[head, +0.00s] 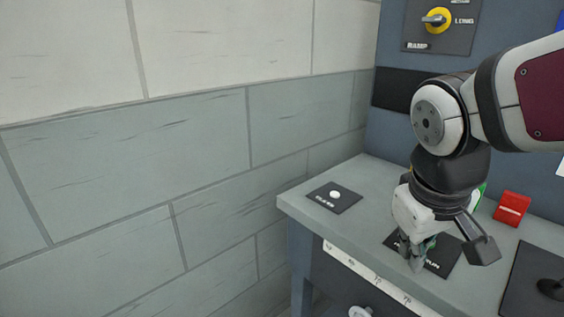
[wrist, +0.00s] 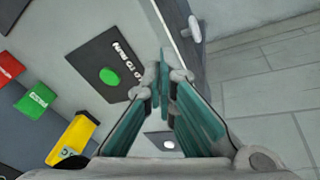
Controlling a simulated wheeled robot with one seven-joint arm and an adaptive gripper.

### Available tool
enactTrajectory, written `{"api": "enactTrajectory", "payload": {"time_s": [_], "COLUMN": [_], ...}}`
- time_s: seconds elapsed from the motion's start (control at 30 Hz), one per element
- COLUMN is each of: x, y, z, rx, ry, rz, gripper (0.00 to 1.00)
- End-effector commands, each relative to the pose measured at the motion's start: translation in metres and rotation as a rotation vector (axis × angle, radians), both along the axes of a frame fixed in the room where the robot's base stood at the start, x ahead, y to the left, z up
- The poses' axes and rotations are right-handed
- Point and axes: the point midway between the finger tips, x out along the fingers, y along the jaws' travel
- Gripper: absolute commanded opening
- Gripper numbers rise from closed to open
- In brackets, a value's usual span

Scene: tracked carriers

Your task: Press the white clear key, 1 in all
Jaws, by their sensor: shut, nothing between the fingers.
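The white clear key (head: 335,194) is a small round button on a black plate at the far left corner of the grey desk top. In the wrist view a small dark plate with a white spot (wrist: 168,144) shows between the fingers and looks like the same key. My gripper (head: 416,267) is shut and empty, pointing down over the plate with the green button, to the right of the clear key and nearer the front edge. In the wrist view its fingertips (wrist: 163,76) meet beside that plate. Whether they touch anything cannot be told.
The green button (wrist: 109,76) sits on a black plate labelled in white. Red (wrist: 8,68), green (wrist: 38,100) and yellow (wrist: 72,142) blocks stand along the desk. A yellow selector (head: 438,19) is on the upright panel. A block wall (head: 130,180) stands to the left.

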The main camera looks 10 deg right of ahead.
Motion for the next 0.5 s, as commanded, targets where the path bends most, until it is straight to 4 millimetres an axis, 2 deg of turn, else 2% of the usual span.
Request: {"api": "enactTrajectory", "payload": {"time_s": [0.03, 0.2, 0.4, 0.5], "x": [0.02, 0.087, 0.157, 0.186], "y": [-0.005, -0.014, -0.014, -0.01], "z": [0.021, 0.052, 0.076, 0.083], "rx": [-0.024, -0.095, -0.146, -0.156], "ry": [-0.016, -0.096, -0.189, -0.236], "rz": [0.034, 0.177, 0.365, 0.463], "gripper": [0.0, 0.0, 0.0, 0.0]}}
